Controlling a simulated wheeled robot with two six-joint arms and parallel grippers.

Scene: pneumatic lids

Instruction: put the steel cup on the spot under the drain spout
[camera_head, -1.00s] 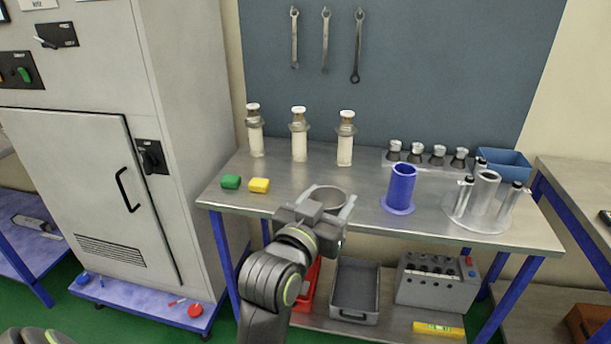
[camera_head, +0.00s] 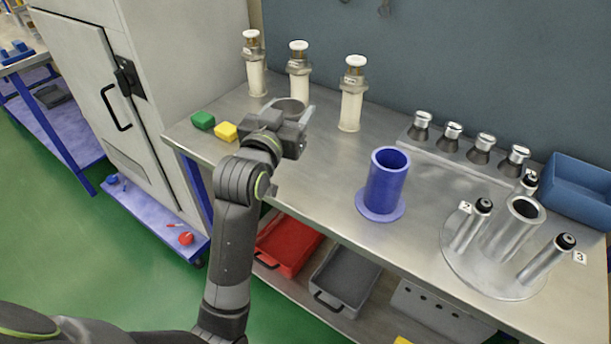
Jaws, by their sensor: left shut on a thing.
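The steel cup (camera_head: 291,106) shows as a round grey metal rim just beyond my left gripper (camera_head: 297,124). The gripper is shut on the cup, and its body hides the cup's lower part. The cup shows in front of the white-capped cylinders at the back of the steel table; I cannot tell its height above the table. My right gripper is not in view. I cannot make out a drain spout or a marked spot under one.
Green (camera_head: 203,120) and yellow (camera_head: 225,131) blocks lie left of my gripper. A blue flanged cylinder (camera_head: 385,183) stands mid-table. A round steel fixture (camera_head: 500,272) with upright tubes and a blue bin (camera_head: 578,188) are at the right. Bare tabletop lies around the blue cylinder.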

